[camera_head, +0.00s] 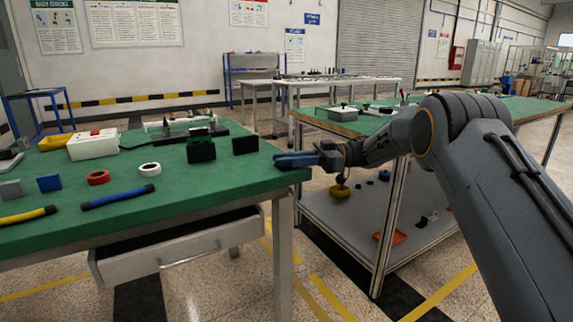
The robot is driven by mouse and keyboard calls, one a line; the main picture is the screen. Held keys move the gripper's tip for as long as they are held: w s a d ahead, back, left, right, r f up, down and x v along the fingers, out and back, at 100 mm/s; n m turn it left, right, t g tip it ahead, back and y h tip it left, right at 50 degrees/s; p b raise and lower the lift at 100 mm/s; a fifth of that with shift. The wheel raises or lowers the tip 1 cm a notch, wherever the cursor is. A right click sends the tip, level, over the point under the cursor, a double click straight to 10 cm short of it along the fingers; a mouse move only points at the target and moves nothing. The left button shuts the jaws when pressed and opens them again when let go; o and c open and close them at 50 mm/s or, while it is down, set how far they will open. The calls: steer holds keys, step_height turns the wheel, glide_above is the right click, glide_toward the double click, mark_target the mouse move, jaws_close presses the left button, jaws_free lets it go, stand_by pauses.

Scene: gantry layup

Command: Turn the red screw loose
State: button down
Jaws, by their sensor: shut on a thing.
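My gripper (292,160) reaches in from the right, at the right-hand edge of the green-topped table (225,180). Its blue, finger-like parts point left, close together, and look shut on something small. What is between them is too small and hidden to make out. I cannot make out a red screw. The red things I see on the table are a red ring (98,178) at the left and a red part (96,132) on top of a white box (92,146). Both are well apart from my gripper.
A black block (245,145) and a green-and-black block (200,148) stand left of my gripper. A white ring (150,169), a blue-handled tool (118,196) and a yellow one (25,215) lie nearer. A drawer (180,250) hangs open below. A second green table (375,120) stands behind my arm.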

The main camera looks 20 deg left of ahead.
stand_by(0.3)
steer(key=c, duration=1.6)
jaws_free()
steer(key=v, duration=0.7)
steer(key=shift+w+d, duration=0.2)
steer(key=shift+d, duration=0.1)
steer(key=shift+r, duration=0.1)
